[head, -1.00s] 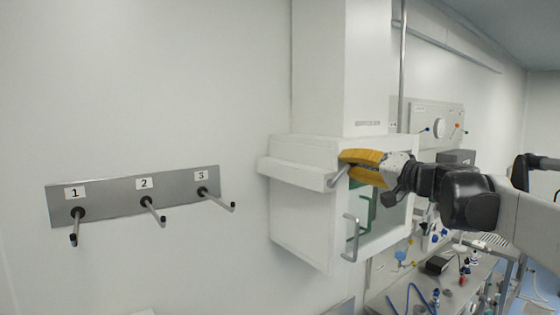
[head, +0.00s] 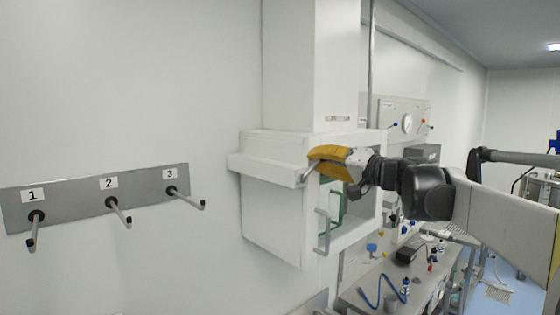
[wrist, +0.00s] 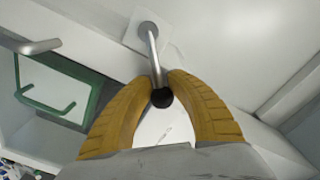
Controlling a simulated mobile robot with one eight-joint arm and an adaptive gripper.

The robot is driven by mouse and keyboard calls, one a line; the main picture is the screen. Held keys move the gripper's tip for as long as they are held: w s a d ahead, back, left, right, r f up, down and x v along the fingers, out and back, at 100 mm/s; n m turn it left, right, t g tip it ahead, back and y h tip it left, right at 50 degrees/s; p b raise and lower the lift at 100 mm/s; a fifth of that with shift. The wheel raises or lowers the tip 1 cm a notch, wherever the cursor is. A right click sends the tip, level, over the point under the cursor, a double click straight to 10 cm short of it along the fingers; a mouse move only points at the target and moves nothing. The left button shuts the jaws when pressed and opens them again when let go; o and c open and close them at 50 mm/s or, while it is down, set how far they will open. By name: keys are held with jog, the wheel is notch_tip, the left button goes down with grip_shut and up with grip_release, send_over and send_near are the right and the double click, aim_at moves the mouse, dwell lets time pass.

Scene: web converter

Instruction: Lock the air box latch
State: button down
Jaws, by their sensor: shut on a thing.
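The air box (head: 275,215) is a white cabinet on the wall, below a white duct. Its latch (head: 308,172) is a short grey bent rod at the front end of the box's upper ledge. In the wrist view the latch (wrist: 152,52) runs from a round pivot on a white plate to a black end. My gripper (wrist: 161,92) has yellow ribbed fingers, shut on the latch near that black end. In the head view my gripper (head: 314,158) reaches in from the right and partly hides the latch and the box's front.
A grey D-shaped handle (head: 322,231) sticks out from the box's front below my gripper, near a green-edged pane (head: 336,205). A panel with numbered pegs (head: 90,199) is on the wall at left. A cluttered bench (head: 385,285) stands at lower right.

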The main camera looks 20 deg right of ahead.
aim_at(318, 175)
jog(key=shift+w+d+f+m+b, duration=0.1)
jog(key=shift+d+f+m+b, duration=0.15)
jog(key=shift+f+m+b, duration=0.7)
jog(key=shift+w+d+f+m+b, duration=0.1)
jog(key=shift+d+f+m, duration=0.3)
jog(key=shift+m, duration=1.25)
jog(key=shift+w+d+f+m+b, duration=0.1)
jog(key=shift+f+m+b, duration=0.55)
jog(key=shift+m, duration=0.65)
jog(key=shift+f, duration=0.25)
jog(key=c, duration=1.5)
grip_release()
jog(key=shift+s, duration=0.1)
jog(key=shift+c, duration=0.2)
jog(key=shift+s+d, duration=0.1)
jog(key=shift+d, duration=0.1)
jog(key=v, duration=1.2)
jog(key=shift+r, duration=0.25)
